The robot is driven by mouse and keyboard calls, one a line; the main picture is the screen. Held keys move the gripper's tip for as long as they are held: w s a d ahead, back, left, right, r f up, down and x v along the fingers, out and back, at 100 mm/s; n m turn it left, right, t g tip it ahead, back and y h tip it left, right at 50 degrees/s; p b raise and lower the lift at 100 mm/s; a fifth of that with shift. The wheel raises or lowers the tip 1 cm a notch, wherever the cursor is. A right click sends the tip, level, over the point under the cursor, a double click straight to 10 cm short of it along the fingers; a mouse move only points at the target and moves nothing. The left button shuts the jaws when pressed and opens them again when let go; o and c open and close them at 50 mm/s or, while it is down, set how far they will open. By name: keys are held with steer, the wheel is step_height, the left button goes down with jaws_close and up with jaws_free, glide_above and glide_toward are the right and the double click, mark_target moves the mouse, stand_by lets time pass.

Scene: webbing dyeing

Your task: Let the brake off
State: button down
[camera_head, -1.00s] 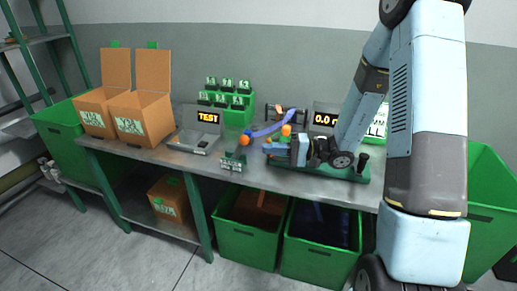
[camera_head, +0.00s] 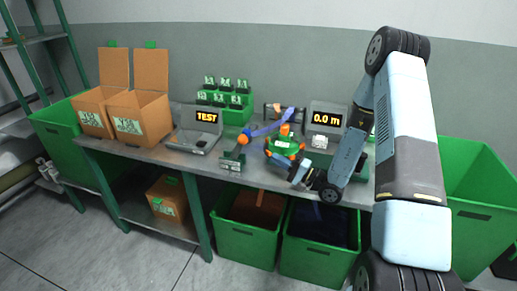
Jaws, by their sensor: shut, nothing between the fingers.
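A green reel with orange parts on and around it (camera_head: 285,146) stands on the bench, and blue webbing (camera_head: 266,130) runs to it from the left. To its left, an orange ball knob (camera_head: 243,139) sits by a grey stand (camera_head: 232,159) with green labels. I cannot tell for sure which part is the brake. My gripper (camera_head: 283,163) is shut and empty, low at the front of the reel. I cannot tell whether it touches anything. My forearm hides the right part of the green base.
A display reading 0.0 m (camera_head: 326,119) stands behind the reel. A TEST unit (camera_head: 196,138), open cardboard boxes (camera_head: 140,118) and a green rack of labelled pieces (camera_head: 237,115) stand to the left. Green bins (camera_head: 245,243) sit under the bench (camera_head: 190,160).

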glide_toward(239, 147)
steer(key=w+a+r, duration=0.2)
steer(key=w+r, duration=0.1)
steer(key=shift+w+a+r, duration=0.1)
steer(key=shift+a+r, duration=0.05)
steer(key=shift+a, duration=0.15)
